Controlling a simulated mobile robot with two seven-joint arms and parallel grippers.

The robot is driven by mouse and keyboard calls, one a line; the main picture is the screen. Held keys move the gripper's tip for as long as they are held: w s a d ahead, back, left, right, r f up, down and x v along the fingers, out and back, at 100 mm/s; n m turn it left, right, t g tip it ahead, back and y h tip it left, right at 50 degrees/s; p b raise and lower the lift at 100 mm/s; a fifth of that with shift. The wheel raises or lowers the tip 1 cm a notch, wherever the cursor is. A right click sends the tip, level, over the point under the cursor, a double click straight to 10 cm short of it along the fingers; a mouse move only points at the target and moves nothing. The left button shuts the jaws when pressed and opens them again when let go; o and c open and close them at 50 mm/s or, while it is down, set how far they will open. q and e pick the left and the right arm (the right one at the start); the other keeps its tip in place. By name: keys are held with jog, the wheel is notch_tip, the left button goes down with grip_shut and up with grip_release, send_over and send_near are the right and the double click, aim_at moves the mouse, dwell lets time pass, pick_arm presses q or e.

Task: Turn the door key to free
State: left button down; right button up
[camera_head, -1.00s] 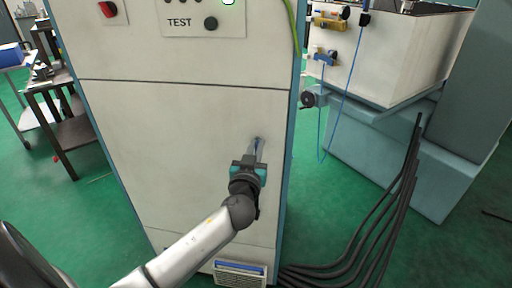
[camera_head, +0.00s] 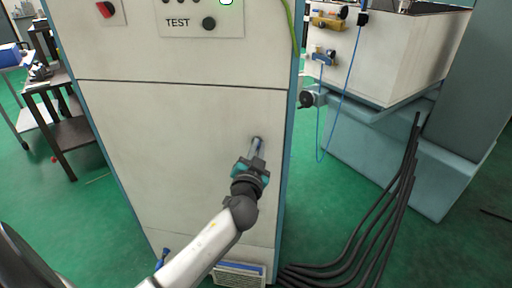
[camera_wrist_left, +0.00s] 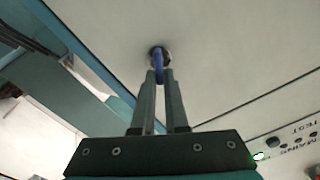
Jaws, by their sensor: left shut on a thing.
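The door key is a blue key in a round dark lock (camera_wrist_left: 160,55) on the cream cabinet door (camera_head: 160,150). In the left wrist view the blue key (camera_wrist_left: 158,68) stands out from the lock toward my left gripper (camera_wrist_left: 160,76). The gripper's two fingers are shut on the key, one on each side of it. In the head view my left gripper (camera_head: 256,150) reaches the right part of the door, and its fingers hide most of the key. My right gripper is not in view.
Above the door is a panel marked TEST (camera_head: 200,20) with a dark knob (camera_head: 209,23), and a red switch (camera_head: 105,9) is to its left. Black hoses (camera_head: 375,225) run over the green floor at right. A dark table (camera_head: 75,130) stands at left.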

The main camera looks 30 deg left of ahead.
pick_arm(q)
jog(key=m, duration=0.4)
jog(key=f+m+p, duration=0.1)
jog(key=m, duration=0.7)
jog(key=shift+w+d+f, duration=0.15)
jog(key=shift+d, duration=0.2)
jog(key=c, duration=0.9)
grip_release()
jog(key=shift+c, duration=0.2)
jog(key=v, duration=1.5)
jog(key=shift+b, duration=0.35)
